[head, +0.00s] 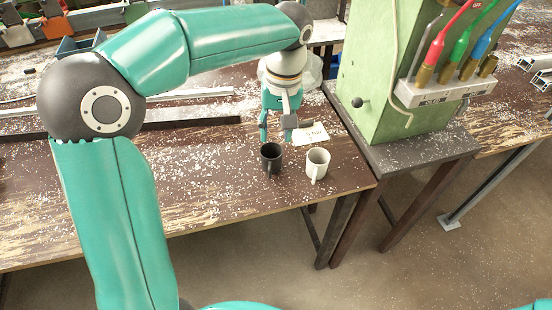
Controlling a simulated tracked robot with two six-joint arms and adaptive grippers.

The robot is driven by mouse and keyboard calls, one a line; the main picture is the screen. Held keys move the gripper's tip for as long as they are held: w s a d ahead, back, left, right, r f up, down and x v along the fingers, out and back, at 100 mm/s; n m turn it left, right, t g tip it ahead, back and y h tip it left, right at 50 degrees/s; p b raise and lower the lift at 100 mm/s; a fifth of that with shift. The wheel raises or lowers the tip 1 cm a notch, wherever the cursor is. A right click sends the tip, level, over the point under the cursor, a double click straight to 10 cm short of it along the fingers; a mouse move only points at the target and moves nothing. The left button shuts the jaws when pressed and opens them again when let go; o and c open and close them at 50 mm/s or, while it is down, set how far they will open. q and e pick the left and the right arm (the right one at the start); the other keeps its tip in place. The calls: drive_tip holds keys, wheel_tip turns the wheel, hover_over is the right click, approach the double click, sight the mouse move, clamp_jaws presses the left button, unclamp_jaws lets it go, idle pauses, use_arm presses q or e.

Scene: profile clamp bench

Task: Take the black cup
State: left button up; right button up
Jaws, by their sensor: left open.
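The black cup (271,159) stands upright on the worn wooden bench (210,190), near its front right part, with its handle towards the front. My left gripper (276,134) points down behind the black cup, with its fingers apart and nothing seen between them. It looks apart from the cup, though the exact gap is hard to judge. My right gripper is not in view.
A white cup (317,165) stands close to the right of the black cup. A small white card (311,134) lies behind it. A green machine (390,80) with coloured levers stands to the right. Metal profiles (190,124) lie to the left.

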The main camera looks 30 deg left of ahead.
use_arm(q)
approach(270, 171)
drive_tip(key=f, duration=0.2)
drive_tip(key=a+f, duration=0.1)
drive_tip(key=f, duration=0.2)
drive_tip(key=shift+s+a+f, duration=0.15)
drive_tip(key=shift+s+f, duration=0.05)
drive_tip(key=shift+f, duration=0.05)
drive_tip(key=shift+d+f, duration=0.15)
drive_tip(key=shift+f, duration=1.15)
drive_tip(key=shift+d+f, duration=0.1)
drive_tip(key=shift+f, duration=1.25)
clamp_jaws()
